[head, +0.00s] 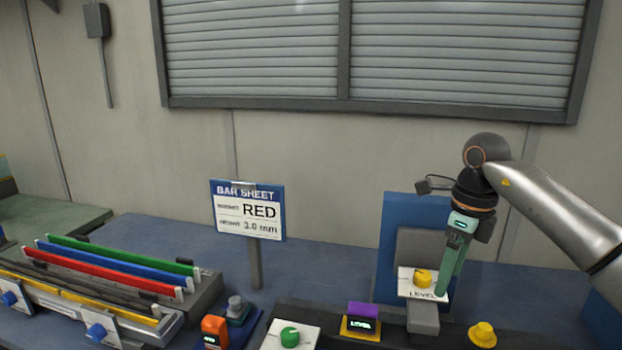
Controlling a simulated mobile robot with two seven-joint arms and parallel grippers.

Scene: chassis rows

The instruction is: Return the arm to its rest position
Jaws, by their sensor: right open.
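My right arm (570,205) comes in from the right and bends down at its dark wrist. My right gripper (445,284) points down with its green fingers just right of a yellow knob (423,278) on a white plate marked LEVEL (409,290). The fingers overlap the plate's right edge in this view, and I cannot tell whether they touch it. The jaws are open, with nothing seen between them. The fingers line up, so the gap is hard to see. My left gripper is out of view.
A blue panel (390,235) stands behind the plate. A sign (247,209) reading RED and 2.0 mm stands mid-table. A rack of coloured bars (205,290) is at left. A green knob (290,337), a purple-topped display (361,318) and a yellow knob (483,334) line the front. Blue table (320,275) behind is clear.

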